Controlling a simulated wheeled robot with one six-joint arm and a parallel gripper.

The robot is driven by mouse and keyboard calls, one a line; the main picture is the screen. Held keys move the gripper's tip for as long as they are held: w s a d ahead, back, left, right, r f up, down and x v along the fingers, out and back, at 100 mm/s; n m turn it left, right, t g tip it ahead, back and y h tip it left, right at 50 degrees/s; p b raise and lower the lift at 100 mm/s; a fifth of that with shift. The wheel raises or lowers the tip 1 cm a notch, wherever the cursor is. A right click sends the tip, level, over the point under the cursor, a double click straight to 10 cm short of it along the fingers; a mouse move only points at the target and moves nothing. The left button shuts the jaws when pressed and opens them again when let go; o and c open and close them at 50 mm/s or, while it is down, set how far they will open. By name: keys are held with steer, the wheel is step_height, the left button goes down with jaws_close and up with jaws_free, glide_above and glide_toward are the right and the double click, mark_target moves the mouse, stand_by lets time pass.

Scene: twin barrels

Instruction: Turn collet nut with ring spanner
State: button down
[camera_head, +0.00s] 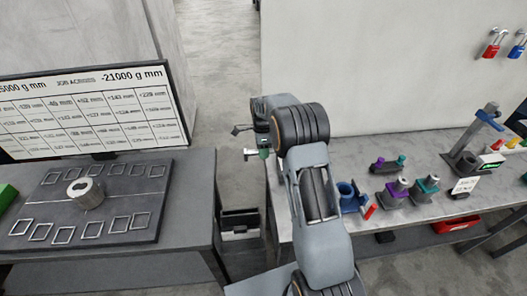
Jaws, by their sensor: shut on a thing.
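My gripper (251,142) is at the end of my raised arm, in the gap between the two benches, above the floor. It is small in the picture and partly hidden by my wrist. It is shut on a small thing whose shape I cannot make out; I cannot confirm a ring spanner. I cannot clearly identify the collet nut. Several grey fittings with coloured tops stand on the right bench, including a purple-topped one (399,187) and a teal-topped one (427,186). A blue holder (347,192) is left of them, partly hidden by my arm.
The left bench carries a dark board (125,190) with frames and a metal cylinder (86,192), with a display (90,112) behind. A blue-handled stand (470,152) is on the right bench (350,152). A red bin (456,225) is below. Padlocks (492,44) hang on the wall.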

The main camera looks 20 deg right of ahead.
steer(key=shift+s+n, duration=0.25)
steer(key=shift+n, duration=0.05)
steer(key=shift+r, duration=0.2)
steer(key=shift+s+p+v, duration=0.25)
steer(key=shift+p+v, duration=0.55)
steer(key=shift+v, duration=0.3)
steer(key=shift+s+p+v, duration=0.2)
steer(key=shift+p+v, duration=0.65)
steer(key=shift+v, duration=0.25)
steer(key=shift+s+p+v, duration=0.25)
steer(key=shift+p+v, duration=0.55)
steer(key=shift+v, duration=0.25)
steer(key=shift+a+r, duration=0.1)
